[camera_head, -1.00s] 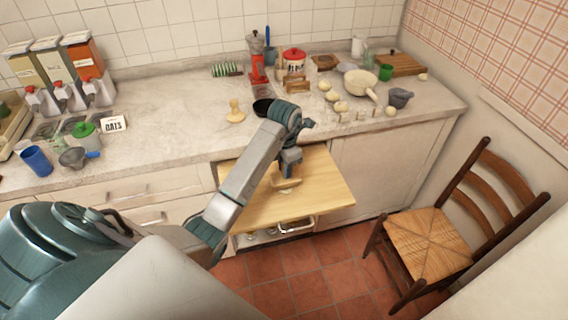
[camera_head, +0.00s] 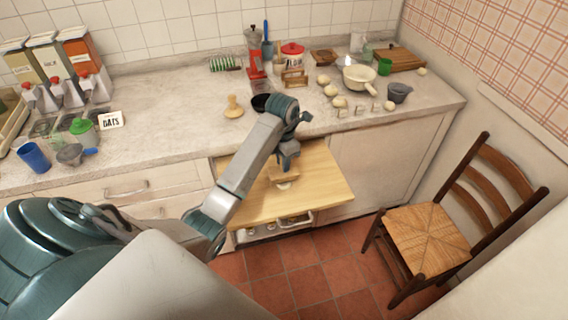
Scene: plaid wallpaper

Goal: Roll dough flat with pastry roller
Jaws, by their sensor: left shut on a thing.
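My left gripper (camera_head: 287,162) reaches over the pull-out wooden board (camera_head: 322,190). It is shut on the pastry roller (camera_head: 284,177), a small light-wood tool held low over the middle of the board. A small pale patch, which looks like the dough (camera_head: 285,186), shows just at the roller's front edge. Most of it is hidden under the roller, so I cannot tell how flat it is or whether the roller touches it. My right gripper is not in view.
The counter behind holds a black bowl (camera_head: 262,103), a wooden knob-handled tool (camera_head: 233,107), several pale round lumps (camera_head: 331,90) and a white pan (camera_head: 358,78). A chair (camera_head: 428,238) stands at the right. The board's right part is clear.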

